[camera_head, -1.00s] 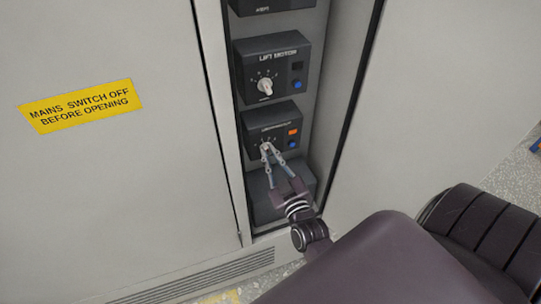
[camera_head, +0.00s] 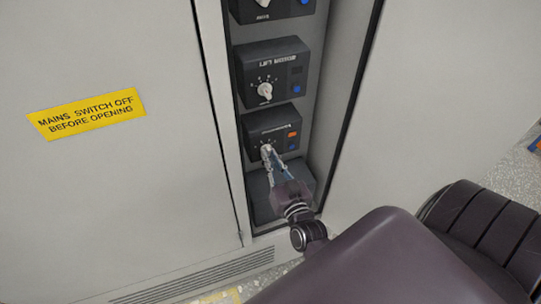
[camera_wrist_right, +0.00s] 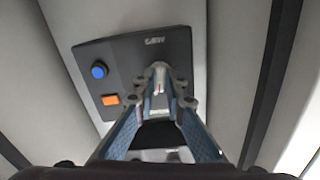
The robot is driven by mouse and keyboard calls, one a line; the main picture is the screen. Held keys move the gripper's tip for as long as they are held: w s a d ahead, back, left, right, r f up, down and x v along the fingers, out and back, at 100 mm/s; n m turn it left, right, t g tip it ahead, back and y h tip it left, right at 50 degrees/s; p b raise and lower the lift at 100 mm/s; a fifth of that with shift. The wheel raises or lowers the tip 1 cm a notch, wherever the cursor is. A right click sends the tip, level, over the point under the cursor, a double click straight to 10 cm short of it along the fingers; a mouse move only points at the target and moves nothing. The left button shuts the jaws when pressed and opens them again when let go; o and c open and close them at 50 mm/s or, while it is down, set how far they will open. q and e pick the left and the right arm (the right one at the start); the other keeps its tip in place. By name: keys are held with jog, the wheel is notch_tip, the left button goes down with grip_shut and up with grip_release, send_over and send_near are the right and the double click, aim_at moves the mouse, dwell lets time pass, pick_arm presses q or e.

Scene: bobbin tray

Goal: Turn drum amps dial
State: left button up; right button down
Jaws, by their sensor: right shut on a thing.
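A dark control box (camera_head: 290,119) with a white lettering line, too blurred to read, sits low in the open cabinet bay. It has an orange button and a blue button. A pale dial (camera_head: 266,150) is on its left side; the dial also shows in the right wrist view (camera_wrist_right: 158,76). My right gripper (camera_head: 268,153) is shut on this dial, with its fingertips (camera_wrist_right: 160,90) on both sides of the knob. The fingers hide part of the dial and its scale. My left gripper is not in view.
A similar box marked LIFT MOTOR (camera_head: 275,65) with its own dial sits above, and another box (camera_head: 270,8) is higher up. A dark grey block (camera_head: 262,196) lies below. Bay walls are close on both sides. A yellow warning label (camera_head: 87,113) is on the left panel.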

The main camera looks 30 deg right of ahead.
jog(key=shift+m+p, duration=0.3)
jog(key=shift+m, duration=4.5)
jog(key=c, duration=2)
grip_release()
jog(key=shift+s, duration=0.1)
jog(key=v, duration=1.1)
jog(key=shift+s, duration=0.4)
jog(key=shift+f, duration=0.1)
